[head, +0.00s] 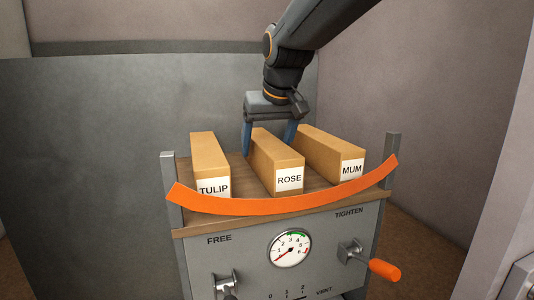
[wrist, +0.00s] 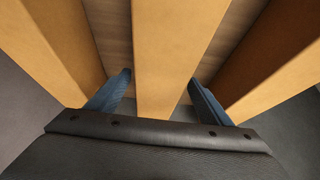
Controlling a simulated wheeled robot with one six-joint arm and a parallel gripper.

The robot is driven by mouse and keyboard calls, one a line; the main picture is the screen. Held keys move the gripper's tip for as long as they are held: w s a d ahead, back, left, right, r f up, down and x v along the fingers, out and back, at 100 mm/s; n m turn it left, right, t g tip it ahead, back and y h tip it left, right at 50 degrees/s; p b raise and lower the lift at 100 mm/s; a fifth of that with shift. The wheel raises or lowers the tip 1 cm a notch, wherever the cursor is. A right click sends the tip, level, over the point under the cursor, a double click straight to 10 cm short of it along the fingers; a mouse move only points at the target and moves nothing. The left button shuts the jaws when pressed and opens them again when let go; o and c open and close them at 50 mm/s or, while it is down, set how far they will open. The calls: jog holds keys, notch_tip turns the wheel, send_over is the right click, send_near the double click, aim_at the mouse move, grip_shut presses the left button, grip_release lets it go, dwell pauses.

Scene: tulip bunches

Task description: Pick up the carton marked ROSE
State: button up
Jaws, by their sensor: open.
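The carton marked ROSE (head: 276,159) is a long tan box with a white label on its front end. It lies on the wooden top between two similar cartons. My gripper (head: 269,143) is above its far part, pointing down, with blue fingers on either side of the carton. In the wrist view, the ROSE carton (wrist: 158,60) runs through the middle between my gripper's two blue fingers (wrist: 155,92). The fingers are open, with a gap visible beside the carton. The far finger's tip is partly hidden in the head view.
The TULIP carton (head: 208,160) lies to the left and the MUM carton (head: 333,149) to the right, each close to a finger. An orange curved bar (head: 285,203) crosses the front of the wooden top (head: 236,180). Grey posts (head: 391,148) stand at the sides.

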jog(key=c, duration=1.6)
jog(key=shift+r, duration=0.1)
